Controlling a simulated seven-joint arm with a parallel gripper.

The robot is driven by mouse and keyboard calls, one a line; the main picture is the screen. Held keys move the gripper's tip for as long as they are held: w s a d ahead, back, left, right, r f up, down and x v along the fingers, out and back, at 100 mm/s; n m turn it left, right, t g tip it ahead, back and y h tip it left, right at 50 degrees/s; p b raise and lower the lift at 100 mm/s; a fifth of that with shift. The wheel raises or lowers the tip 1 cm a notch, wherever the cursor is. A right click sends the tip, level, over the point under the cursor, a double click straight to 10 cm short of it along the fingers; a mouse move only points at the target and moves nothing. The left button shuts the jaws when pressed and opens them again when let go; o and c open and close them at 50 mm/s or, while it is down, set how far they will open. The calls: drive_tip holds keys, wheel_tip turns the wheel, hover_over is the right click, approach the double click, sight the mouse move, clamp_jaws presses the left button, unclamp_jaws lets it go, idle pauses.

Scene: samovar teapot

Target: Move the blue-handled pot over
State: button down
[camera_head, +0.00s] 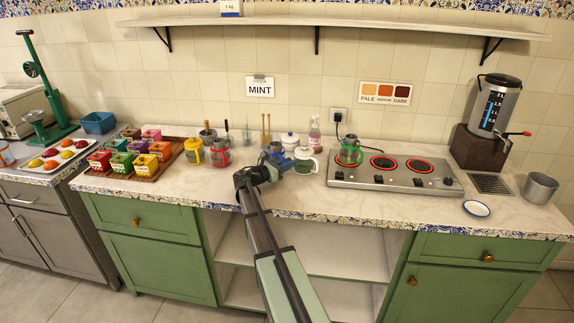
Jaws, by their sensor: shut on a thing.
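The blue-handled pot (276,149) is a small metal pot on the marble counter, left of the stove. Its blue handle (284,162) points toward the front. My gripper (278,166) reaches in from the front and is shut on that handle. My gripper and wrist hide the lower part of the pot, so I cannot tell whether its base touches the counter.
A lidded jar (305,161) stands close on the right, a white bowl (290,140) behind. The stove (393,178) has a green-handled pot (349,152) on its left burner; two glowing burners are bare. Red-handled (220,154) and yellow-handled (194,152) pots stand left.

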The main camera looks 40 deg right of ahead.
drive_tip(key=shift+f, duration=0.1)
drive_tip(key=c, duration=1.1)
unclamp_jaws()
drive_tip(key=a, duration=1.2)
drive_tip(key=shift+s+r, duration=0.15)
drive_tip(key=shift+r, duration=0.05)
